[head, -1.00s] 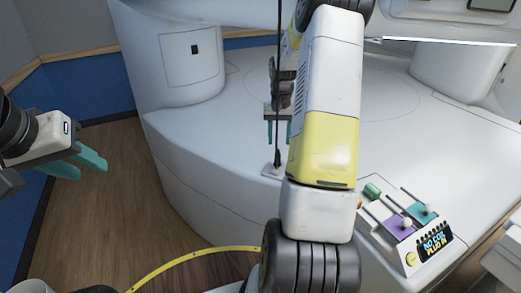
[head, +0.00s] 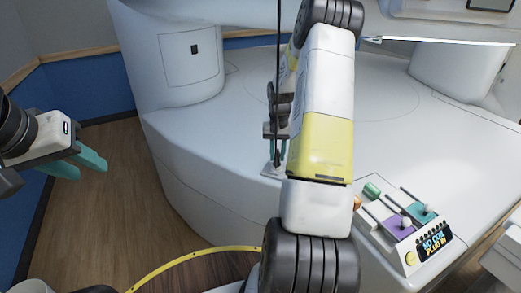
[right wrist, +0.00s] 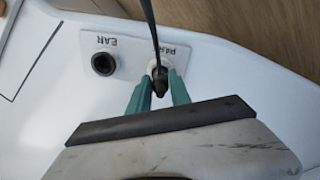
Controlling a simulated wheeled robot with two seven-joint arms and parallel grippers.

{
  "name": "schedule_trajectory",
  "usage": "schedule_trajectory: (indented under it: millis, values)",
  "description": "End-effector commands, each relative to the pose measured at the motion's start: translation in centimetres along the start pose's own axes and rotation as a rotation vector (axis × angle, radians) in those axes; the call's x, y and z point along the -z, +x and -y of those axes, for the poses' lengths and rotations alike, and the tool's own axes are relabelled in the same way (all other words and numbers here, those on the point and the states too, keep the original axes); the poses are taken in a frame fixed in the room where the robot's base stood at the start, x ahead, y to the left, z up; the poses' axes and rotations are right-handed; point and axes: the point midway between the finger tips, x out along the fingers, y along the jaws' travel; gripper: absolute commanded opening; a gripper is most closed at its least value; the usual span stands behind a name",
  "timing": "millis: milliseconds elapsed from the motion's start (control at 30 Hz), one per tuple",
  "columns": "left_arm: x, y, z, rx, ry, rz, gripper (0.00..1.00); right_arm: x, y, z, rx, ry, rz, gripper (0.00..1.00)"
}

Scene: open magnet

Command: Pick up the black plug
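The black plug (right wrist: 160,82), with a black cable rising from it, stands in the socket labelled PARK on a small white plate (right wrist: 126,53). My right gripper (right wrist: 161,84) reaches down with its teal fingers on either side of the plug. Its fingers look apart, with no clear grip on the plug. In the head view the right gripper (head: 278,150) is over the plate at the front edge of the white machine, and my arm hides part of the area. My left gripper (head: 80,163) is open and empty at the left, over the floor.
An empty dark socket (right wrist: 103,63) labelled EAR sits beside the plug. A control panel (head: 436,244) with sliders reads NO COIL PLUG IN at the right. The white machine top (head: 400,140) is mostly clear. A yellow curved line (head: 190,258) marks the floor.

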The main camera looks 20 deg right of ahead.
Motion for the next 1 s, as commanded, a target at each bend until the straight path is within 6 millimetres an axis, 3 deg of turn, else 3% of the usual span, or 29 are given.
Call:
schedule_trajectory:
  millis: [33, 100, 533, 833, 1000]
  values:
    - [0.0, 0.0, 0.0, 0.000, 0.000, 0.000, 0.36, 0.0, 0.0, 0.0, 0.000, 0.000, 0.000, 0.12]
    - [0.0, 0.0, 0.0, 0.000, 0.000, 0.000, 0.36, 0.0, 0.0, 0.0, 0.000, 0.000, 0.000, 0.00]
    - [0.0, 0.0, 0.0, 0.000, 0.000, 0.000, 0.36, 0.1, -0.4, 0.0, 0.000, 0.000, -0.002, 0.00]
    - [0.0, 0.0, 0.0, 0.000, 0.000, 0.000, 0.36, 0.1, -3.7, 0.0, 0.000, 0.000, -0.004, 0.00]
    - [0.0, 0.0, 0.0, 0.000, 0.000, 0.000, 0.36, -3.3, -4.0, -1.4, -0.001, 0.002, 0.001, 0.00]
